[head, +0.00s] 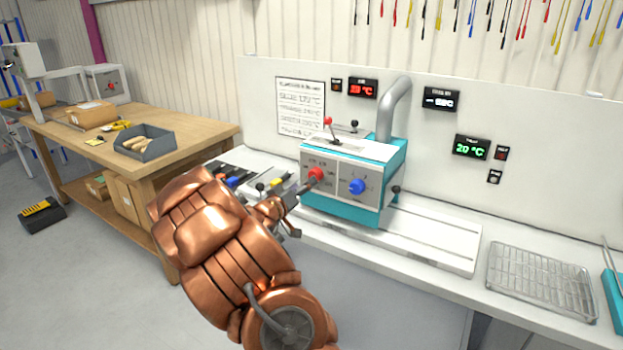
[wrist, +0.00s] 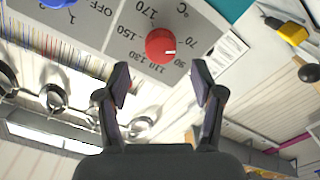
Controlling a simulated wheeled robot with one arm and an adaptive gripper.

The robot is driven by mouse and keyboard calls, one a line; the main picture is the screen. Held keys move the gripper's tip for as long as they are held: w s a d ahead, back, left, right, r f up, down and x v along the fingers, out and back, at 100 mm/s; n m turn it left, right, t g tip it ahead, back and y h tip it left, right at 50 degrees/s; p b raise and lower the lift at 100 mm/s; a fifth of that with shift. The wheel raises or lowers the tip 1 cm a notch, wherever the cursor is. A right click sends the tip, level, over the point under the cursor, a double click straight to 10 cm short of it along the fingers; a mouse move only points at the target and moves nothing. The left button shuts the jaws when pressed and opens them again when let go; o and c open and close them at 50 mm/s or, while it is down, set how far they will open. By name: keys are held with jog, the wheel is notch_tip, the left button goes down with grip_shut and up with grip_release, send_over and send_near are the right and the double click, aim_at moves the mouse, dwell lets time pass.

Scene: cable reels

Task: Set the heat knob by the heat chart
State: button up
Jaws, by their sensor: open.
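The red heat knob (head: 316,174) is on the front panel of the teal and white heating machine (head: 345,205). In the wrist view the knob (wrist: 165,46) sits on a grey dial with °C marks from 70 to 170. Its white mark points right, towards the low end near 70 to 90. My gripper (wrist: 160,85) is open, its two fingers apart below the knob and not closed on it. In the head view my gripper (head: 303,187) is just in front of the knob. The heat chart (head: 300,108) hangs on the wall behind; its lines are too small to read surely.
A blue knob (head: 357,186) is right of the red one. A red-tipped lever (head: 329,122) stands on top. Displays show red 20 °C (head: 362,88), a seconds readout (head: 440,100) and green 20 °C (head: 471,147). A wire rack (head: 540,280) lies on the right.

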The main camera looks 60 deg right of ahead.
aim_at(315, 175)
jog(key=shift+w+d+p, duration=0.15)
jog(key=shift+d+p, duration=0.55)
jog(key=shift+d, duration=2)
jog(key=shift+f, duration=0.1)
jog(key=c, duration=1.2)
jog(key=shift+o, duration=0.3)
